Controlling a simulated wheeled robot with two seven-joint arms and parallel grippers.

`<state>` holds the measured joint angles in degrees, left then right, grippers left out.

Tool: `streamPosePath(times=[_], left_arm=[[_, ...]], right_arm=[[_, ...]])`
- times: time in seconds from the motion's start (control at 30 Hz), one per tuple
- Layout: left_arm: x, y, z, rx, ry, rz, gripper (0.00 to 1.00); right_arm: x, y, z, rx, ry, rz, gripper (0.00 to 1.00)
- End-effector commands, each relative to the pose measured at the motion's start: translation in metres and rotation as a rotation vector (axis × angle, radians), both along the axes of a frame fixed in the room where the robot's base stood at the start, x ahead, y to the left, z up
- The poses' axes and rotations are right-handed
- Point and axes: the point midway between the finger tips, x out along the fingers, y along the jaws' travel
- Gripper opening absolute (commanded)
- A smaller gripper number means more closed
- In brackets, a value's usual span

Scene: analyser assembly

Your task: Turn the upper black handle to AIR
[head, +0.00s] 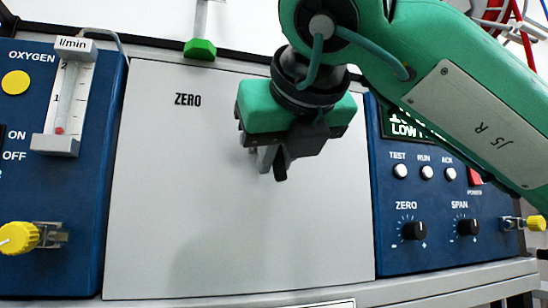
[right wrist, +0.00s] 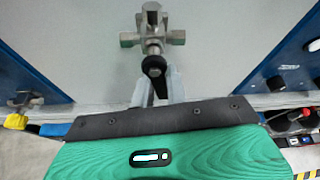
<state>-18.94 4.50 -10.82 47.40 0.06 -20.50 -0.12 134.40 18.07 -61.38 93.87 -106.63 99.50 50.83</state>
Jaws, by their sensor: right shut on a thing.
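My right gripper (head: 266,160) is in front of the grey panel and hides the valve body in the head view. In the right wrist view my right gripper (right wrist: 157,86) has its two pale fingers on either side of a black handle (right wrist: 154,67) and is shut on it. The handle joins a metal valve (right wrist: 152,38) on the panel and points from it toward the gripper. A dark tip of the handle (head: 281,169) shows by the fingers in the head view. No AIR label is readable. My left gripper is not in view.
The grey panel (head: 160,220) reads ZERO at upper left. A green handle (head: 200,48) is at its top edge. A blue oxygen unit with a flowmeter (head: 70,95) stands left. A blue unit with knobs (head: 415,230) stands right. Yellow knobs (head: 18,237) stick out at the sides.

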Motion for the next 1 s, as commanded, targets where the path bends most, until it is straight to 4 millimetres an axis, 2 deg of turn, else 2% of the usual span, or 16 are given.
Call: streamPosePath(times=[0.2,0.47,0.7,1.0], left_arm=[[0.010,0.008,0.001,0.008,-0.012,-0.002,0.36],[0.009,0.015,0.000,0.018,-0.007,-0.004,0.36],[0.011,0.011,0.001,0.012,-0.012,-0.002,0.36],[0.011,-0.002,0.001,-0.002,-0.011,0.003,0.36]], right_arm=[[0.001,-0.005,0.002,-0.156,-0.054,-0.001,0.00],[0.002,-0.009,0.004,-0.312,-0.105,-0.001,0.00],[0.003,-0.011,0.006,-0.392,-0.131,0.000,0.00],[0.003,-0.011,0.007,-0.413,-0.138,0.001,0.00]])
